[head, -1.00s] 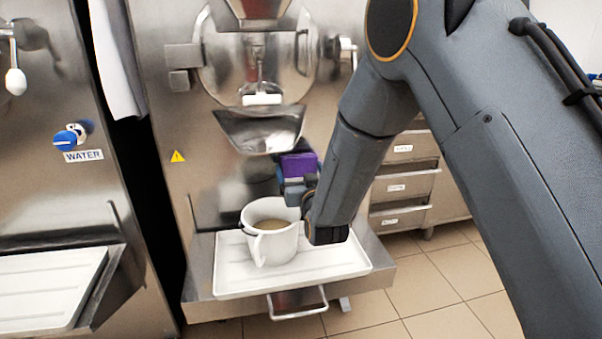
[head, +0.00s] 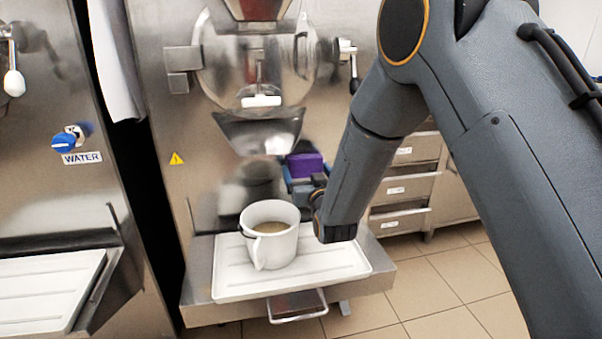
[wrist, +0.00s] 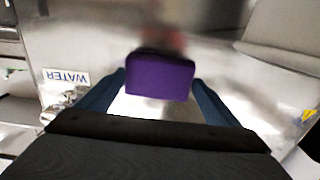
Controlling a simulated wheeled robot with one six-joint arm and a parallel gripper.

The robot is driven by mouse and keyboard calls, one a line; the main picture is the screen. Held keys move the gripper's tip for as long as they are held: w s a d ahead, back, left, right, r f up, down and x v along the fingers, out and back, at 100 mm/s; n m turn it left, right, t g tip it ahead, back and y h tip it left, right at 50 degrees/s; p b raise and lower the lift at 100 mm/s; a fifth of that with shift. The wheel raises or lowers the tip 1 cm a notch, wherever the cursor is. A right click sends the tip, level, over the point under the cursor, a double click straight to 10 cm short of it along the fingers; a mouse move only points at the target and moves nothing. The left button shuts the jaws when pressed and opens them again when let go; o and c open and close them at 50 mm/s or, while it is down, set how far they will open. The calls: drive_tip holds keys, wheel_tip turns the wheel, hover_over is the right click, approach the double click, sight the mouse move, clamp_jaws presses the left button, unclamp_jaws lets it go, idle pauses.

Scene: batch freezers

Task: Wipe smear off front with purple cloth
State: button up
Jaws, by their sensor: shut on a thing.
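A purple cloth (head: 305,166), folded into a block, is held in my gripper (head: 300,184) in front of the middle freezer's steel front (head: 222,172), below the spout and right of the jug. In the wrist view the cloth (wrist: 160,77) sits between the two blue fingers of my gripper (wrist: 158,84), which are shut on it. Just beyond the cloth, a blurred reddish-brown patch (wrist: 166,42) shows on the steel; I cannot tell whether it is the smear or a reflection. I cannot tell whether the cloth touches the front. No clear smear shows in the head view.
A white jug (head: 270,246) with brownish contents stands on a white tray (head: 345,262) below the gripper. The steel spout (head: 258,132) juts out above. Drawers (head: 405,188) stand behind right.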

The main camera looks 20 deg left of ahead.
drive_tip(key=shift+w+d+b, duration=0.1)
drive_tip(key=shift+w+d, duration=0.65)
drive_tip(key=shift+d, duration=0.45)
drive_tip(key=shift+w+d+b, duration=0.1)
drive_tip(key=shift+w+d, duration=0.7)
drive_tip(key=shift+d, duration=0.35)
drive_tip(key=shift+w+d+b, duration=0.1)
drive_tip(key=shift+w+d, duration=0.65)
drive_tip(key=shift+d, duration=0.45)
drive_tip(key=shift+s+a+p, duration=0.15)
drive_tip(key=shift+s+a, duration=0.55)
drive_tip(key=shift+a, duration=0.3)
drive_tip(key=shift+s+a+p, duration=0.2)
drive_tip(key=shift+s+a, duration=0.45)
drive_tip(key=shift+a, duration=0.4)
drive_tip(key=shift+s+a+p, duration=0.15)
drive_tip(key=shift+s+a, duration=0.55)
drive_tip(key=shift+a, duration=0.3)
drive_tip(key=shift+s+a, duration=0.4)
drive_tip(key=shift+a, duration=0.4)
drive_tip(key=shift+s+a, duration=0.4)
drive_tip(key=shift+a, duration=0.4)
drive_tip(key=p+v, duration=0.2)
drive_tip(key=v, duration=0.4)
drive_tip(key=shift+d, duration=0.1)
drive_tip(key=p+v, duration=0.1)
drive_tip(key=v, duration=0.2)
